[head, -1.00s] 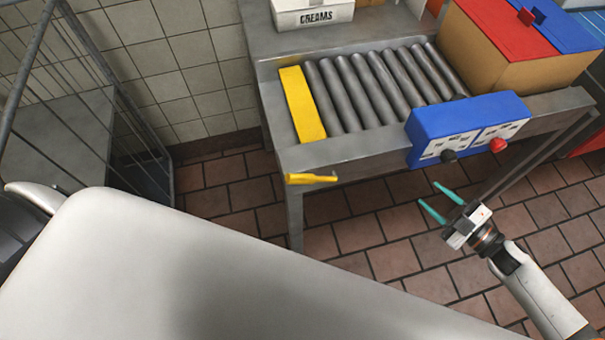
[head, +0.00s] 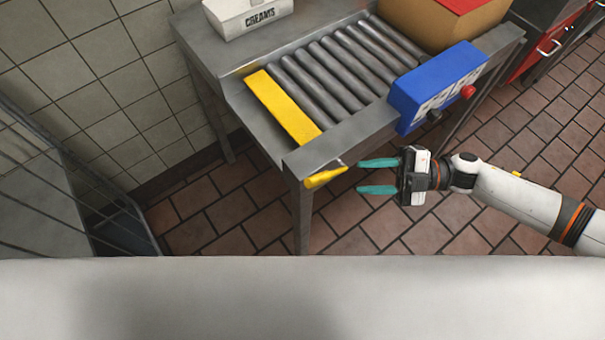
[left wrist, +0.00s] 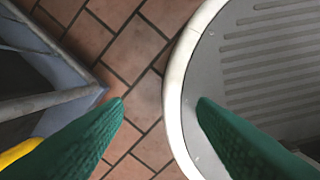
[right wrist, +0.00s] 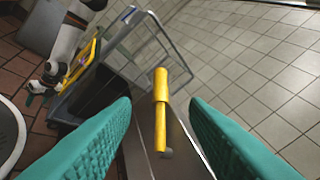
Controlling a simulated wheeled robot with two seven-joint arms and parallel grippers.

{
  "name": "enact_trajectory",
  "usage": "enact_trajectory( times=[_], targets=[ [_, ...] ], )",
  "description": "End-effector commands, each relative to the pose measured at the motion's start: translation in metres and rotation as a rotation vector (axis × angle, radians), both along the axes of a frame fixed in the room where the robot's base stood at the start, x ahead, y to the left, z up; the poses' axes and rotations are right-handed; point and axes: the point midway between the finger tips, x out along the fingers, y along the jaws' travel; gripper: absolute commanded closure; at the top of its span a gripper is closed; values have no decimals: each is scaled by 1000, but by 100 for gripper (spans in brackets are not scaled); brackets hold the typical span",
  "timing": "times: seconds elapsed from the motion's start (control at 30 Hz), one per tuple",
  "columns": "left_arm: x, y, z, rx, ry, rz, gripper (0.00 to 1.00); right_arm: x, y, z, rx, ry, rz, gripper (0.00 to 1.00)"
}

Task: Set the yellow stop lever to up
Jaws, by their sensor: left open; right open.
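The yellow stop lever (head: 326,177) sticks out from the front left corner of the roller table, its handle low and pointing left in the head view. A yellow stop bar (head: 284,107) lies across the left end of the rollers. My right gripper (head: 378,175) is open and empty, its green fingers pointing left toward the lever, a short gap to the right of it. In the right wrist view the lever (right wrist: 161,95) shows between the two open fingers, beyond their tips. My left gripper (left wrist: 160,100) is open and empty above the floor, out of the head view.
A wire cage cart (head: 70,185) stands at the left. Tiled floor lies open in front.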

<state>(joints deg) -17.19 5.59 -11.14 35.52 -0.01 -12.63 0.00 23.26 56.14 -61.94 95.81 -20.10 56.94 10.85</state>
Motion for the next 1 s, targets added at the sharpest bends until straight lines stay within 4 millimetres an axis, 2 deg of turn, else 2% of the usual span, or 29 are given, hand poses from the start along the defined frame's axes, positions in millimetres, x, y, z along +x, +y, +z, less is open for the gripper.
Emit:
enact_trajectory(
  times=[0.23,0.5,0.7,0.97,1.0],
  targets=[
    [0,-26,15,-32,0,-2,48,-2,49,4,5,0,3,59],
    [0,-18,25,-23,-1,-3,48,-4,94,2,2,0,1,59],
    [1,-12,27,-16,-2,1,48,-4,108,0,1,0,-1,59],
    [1,-12,27,-16,-2,1,48,-4,109,0,1,0,-1,59],
    [1,-12,27,-16,-2,1,48,-4,109,0,1,0,-1,62]
  ],
)
